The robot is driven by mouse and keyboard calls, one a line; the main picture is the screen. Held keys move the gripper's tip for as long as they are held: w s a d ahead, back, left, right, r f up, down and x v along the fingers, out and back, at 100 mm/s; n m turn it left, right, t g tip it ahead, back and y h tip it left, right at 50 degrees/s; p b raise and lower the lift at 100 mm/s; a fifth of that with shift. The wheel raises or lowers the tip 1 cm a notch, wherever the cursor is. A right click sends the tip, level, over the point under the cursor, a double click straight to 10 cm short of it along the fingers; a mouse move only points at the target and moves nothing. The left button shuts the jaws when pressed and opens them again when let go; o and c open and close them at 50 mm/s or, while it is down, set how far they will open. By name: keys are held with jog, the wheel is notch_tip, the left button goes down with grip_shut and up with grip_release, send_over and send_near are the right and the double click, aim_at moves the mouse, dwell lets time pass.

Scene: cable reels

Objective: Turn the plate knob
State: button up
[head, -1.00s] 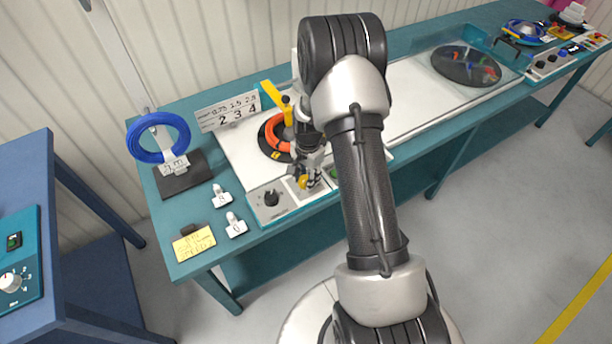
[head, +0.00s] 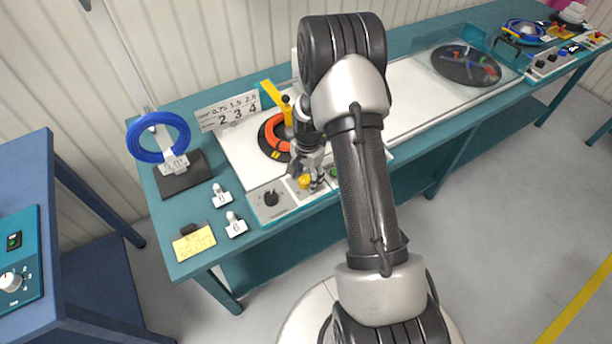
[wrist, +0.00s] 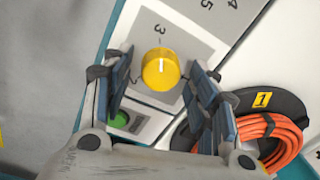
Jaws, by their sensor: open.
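A round yellow knob (wrist: 160,70) with a white mark sits on a grey dial plate (wrist: 190,38) printed with numbers. The mark points roughly toward the 3. The yellow knob also shows in the head view (head: 305,181), partly beside my gripper. My gripper (wrist: 158,60) is open, with one finger on each side of the knob and visible gaps between. In the head view my gripper (head: 310,176) is over the front control panel (head: 268,211). Whether the fingertips are level with the knob is hard to tell.
A green button (wrist: 119,119) is near the left finger. A black knob (head: 271,198) is left on the panel. An orange cable coil (head: 272,134) lies on a dark disc behind. A blue coil (head: 158,137) stands on a holder at left, with white tags (head: 236,225) in front.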

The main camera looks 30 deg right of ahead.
aim_at(307, 180)
notch_tip(307, 180, up, 12)
jog(key=shift+s, duration=0.2)
dwell(0.4)
